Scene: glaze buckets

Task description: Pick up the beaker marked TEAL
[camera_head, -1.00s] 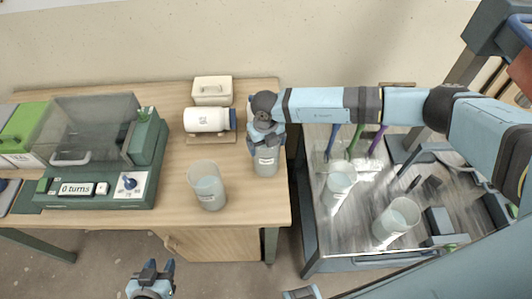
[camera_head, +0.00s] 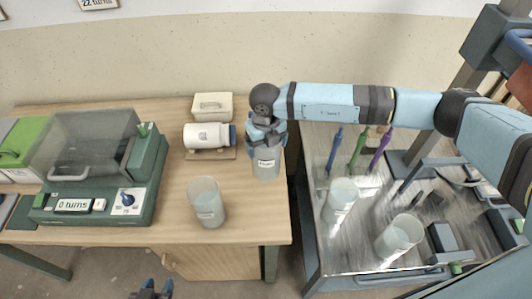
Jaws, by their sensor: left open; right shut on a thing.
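A labelled beaker (camera_head: 266,166) is at the right end of the wooden table; its label is too small to read surely. My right gripper (camera_head: 265,144) is shut on its upper part from above. I cannot tell whether its base touches the table. A second labelled beaker (camera_head: 206,203) stands near the table's front edge. Two more beakers, one farther back (camera_head: 340,199) and one nearer (camera_head: 398,236), stand on the metal cart at the right. I cannot read which is marked TEAL. My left gripper (camera_head: 152,287) is open and empty at the bottom edge, partly cut off.
A green machine (camera_head: 105,175) reading "0 turns" fills the table's left side. A white bottle (camera_head: 203,136) lies on a wooden rest, before a cream box (camera_head: 212,106). Coloured tools (camera_head: 357,148) stand at the cart's (camera_head: 330,250) back. Bare tabletop lies around the middle beaker.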

